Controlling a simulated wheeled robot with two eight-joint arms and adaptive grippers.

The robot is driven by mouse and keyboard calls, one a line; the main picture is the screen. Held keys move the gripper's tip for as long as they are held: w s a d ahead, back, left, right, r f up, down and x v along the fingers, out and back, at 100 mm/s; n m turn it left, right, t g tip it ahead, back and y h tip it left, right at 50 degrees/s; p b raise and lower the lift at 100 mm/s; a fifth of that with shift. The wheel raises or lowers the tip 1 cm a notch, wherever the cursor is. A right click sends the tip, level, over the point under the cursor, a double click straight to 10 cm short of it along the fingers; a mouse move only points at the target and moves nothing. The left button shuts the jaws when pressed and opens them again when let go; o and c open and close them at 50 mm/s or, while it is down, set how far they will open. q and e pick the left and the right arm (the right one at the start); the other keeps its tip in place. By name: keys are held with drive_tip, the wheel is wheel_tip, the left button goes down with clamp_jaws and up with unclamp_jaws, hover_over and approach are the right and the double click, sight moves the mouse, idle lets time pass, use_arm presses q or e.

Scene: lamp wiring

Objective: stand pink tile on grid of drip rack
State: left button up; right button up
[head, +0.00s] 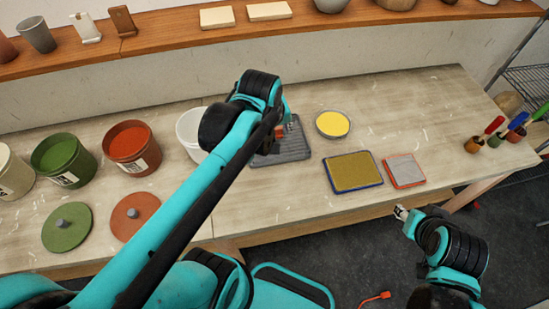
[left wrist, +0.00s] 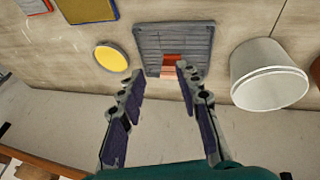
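The drip rack (head: 294,151) is a grey slatted board on the table, partly hidden by my left arm in the head view. In the left wrist view the rack (left wrist: 150,42) shows nearly whole. A small tile, red above and pink below (left wrist: 172,66), is at the rack's lower edge there, just beyond my left gripper (left wrist: 159,71). Whether it stands in the slats I cannot tell. The left fingers are spread with nothing between them. In the head view the left gripper is mostly hidden behind its arm. My right gripper (head: 402,213) is in front of the table; its fingers are too small to read.
A white bucket (left wrist: 268,78) stands close beside the rack. A yellow round dish (head: 333,124), a yellow pad (head: 354,172) and a red-rimmed pad (head: 405,170) lie to the right. Glaze buckets (head: 132,149) stand left. A shelf (head: 160,38) runs behind.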

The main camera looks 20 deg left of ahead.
use_arm(q)
drive_tip(key=s+d+f+m+t, duration=0.2)
drive_tip(key=s+m, duration=0.5)
drive_tip(key=m, duration=0.1)
drive_tip(key=shift+s+d+f+m, duration=0.25)
drive_tip(key=shift+s+f+m, duration=0.05)
drive_tip(key=shift+f, duration=0.1)
wheel_tip(320, 180, down, 10)
drive_tip(key=b, duration=1)
